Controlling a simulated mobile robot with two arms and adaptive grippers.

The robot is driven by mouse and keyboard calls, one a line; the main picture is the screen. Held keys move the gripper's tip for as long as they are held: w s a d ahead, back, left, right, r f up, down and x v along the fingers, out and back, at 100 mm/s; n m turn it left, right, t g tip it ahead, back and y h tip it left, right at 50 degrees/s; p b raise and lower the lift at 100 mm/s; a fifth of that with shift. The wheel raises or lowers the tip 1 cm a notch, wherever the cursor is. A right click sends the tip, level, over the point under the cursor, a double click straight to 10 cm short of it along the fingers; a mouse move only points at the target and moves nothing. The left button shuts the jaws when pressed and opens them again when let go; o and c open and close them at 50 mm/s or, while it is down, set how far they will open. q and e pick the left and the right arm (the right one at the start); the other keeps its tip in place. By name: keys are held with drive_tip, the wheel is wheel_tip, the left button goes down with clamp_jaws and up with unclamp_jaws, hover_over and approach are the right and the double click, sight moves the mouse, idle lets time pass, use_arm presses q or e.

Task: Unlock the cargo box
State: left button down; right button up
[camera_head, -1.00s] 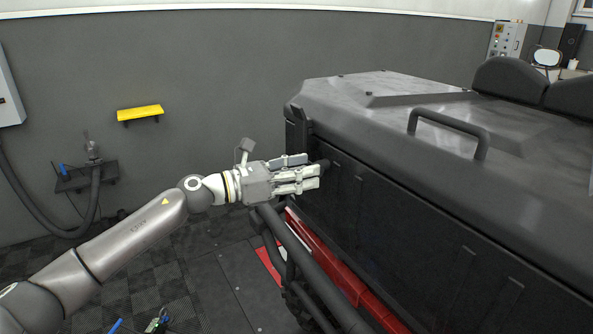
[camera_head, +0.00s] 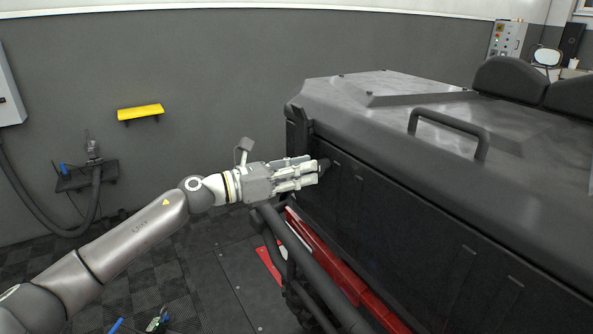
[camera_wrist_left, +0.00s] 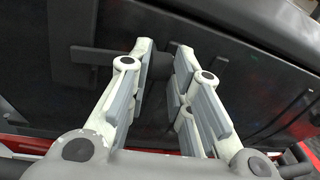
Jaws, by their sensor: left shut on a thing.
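The cargo box (camera_head: 430,235) is a large dark grey box with a closed lid (camera_head: 390,100) on the right of the head view. My left gripper (camera_head: 317,170) is at the upper left end of its front wall, below the lid edge. Its fingers are shut on a dark latch handle (camera_wrist_left: 160,66), which shows between the fingertips in the left wrist view. A flat dark bar (camera_wrist_left: 88,53) extends left from there across the box wall. The fingers hide part of the latch. My right gripper is not in view.
A black tube bumper (camera_head: 310,260) and red bodywork (camera_head: 335,275) lie below the box front. A lid grab handle (camera_head: 450,125) stands on top. A yellow shelf (camera_head: 140,112) is on the grey wall.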

use_arm(q)
drive_tip(key=n+t+p, duration=0.1)
drive_tip(key=n+p, duration=0.2)
drive_tip(key=n, duration=0.3)
drive_tip(key=n+t+p, duration=0.1)
drive_tip(key=n+p, duration=0.2)
drive_tip(key=n, duration=0.3)
drive_tip(key=n+t+p, duration=0.1)
drive_tip(key=n+p, duration=0.2)
drive_tip(key=n, duration=0.3)
drive_tip(key=shift+w+a+r, duration=0.25)
drive_tip(key=shift+w+r, duration=0.05)
drive_tip(key=shift+w, duration=0.1)
drive_tip(key=c, duration=1.3)
unclamp_jaws()
drive_tip(key=shift+f, duration=0.1)
drive_tip(key=v, duration=1.2)
drive_tip(key=shift+r, duration=0.25)
drive_tip(key=shift+s+a, duration=0.1)
